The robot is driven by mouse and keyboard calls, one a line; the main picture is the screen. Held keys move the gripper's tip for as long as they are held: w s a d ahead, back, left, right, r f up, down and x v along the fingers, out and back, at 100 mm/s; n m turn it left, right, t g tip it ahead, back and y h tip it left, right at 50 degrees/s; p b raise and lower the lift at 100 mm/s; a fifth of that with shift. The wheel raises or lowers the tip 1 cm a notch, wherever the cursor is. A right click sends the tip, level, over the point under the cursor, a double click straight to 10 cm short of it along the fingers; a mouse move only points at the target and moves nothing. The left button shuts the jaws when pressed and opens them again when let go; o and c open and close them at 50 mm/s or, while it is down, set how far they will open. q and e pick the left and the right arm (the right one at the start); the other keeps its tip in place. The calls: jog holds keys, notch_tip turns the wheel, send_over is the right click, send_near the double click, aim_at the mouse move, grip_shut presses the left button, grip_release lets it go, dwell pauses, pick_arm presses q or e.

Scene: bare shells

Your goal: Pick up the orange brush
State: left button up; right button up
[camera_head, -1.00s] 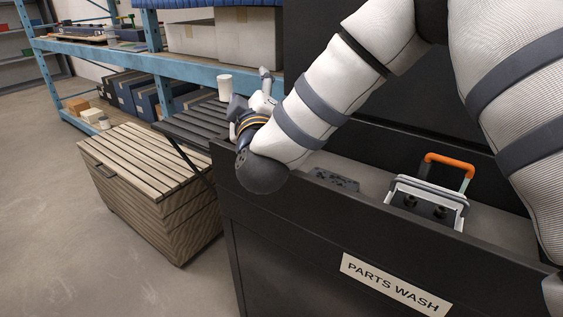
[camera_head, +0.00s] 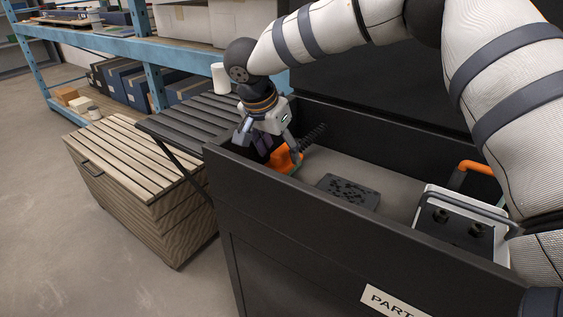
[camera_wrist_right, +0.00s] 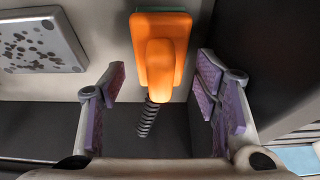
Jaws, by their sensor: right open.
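The orange brush (camera_head: 284,158) lies inside the black parts-wash basin, near its left end, and is partly hidden by my gripper in the head view. In the right wrist view the brush (camera_wrist_right: 158,50) shows its orange block and handle, with a thin green edge at the top. My right gripper (camera_head: 268,146) points down into the basin right at the brush. In the wrist view its purple-padded fingers (camera_wrist_right: 160,88) are spread wide, with the brush between and beyond them. I see no grip on it. My left gripper is not in view.
A dark coiled hose (camera_head: 312,135) stands beside the brush. A dark perforated plate (camera_head: 348,190) lies on the basin floor. A grey-white box with an orange handle (camera_head: 461,219) sits at right. The basin's black front wall (camera_head: 290,210) is close to my gripper. A slatted wooden chest (camera_head: 140,165) stands left.

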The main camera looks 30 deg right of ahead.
aim_at(280, 150)
jog(key=x, duration=0.3)
jog(key=shift+w+d+f, duration=0.1)
jog(key=shift+d+f, duration=0.2)
jog(key=c, duration=1)
notch_tip(280, 150, up, 18)
jog(key=shift+r, duration=0.1)
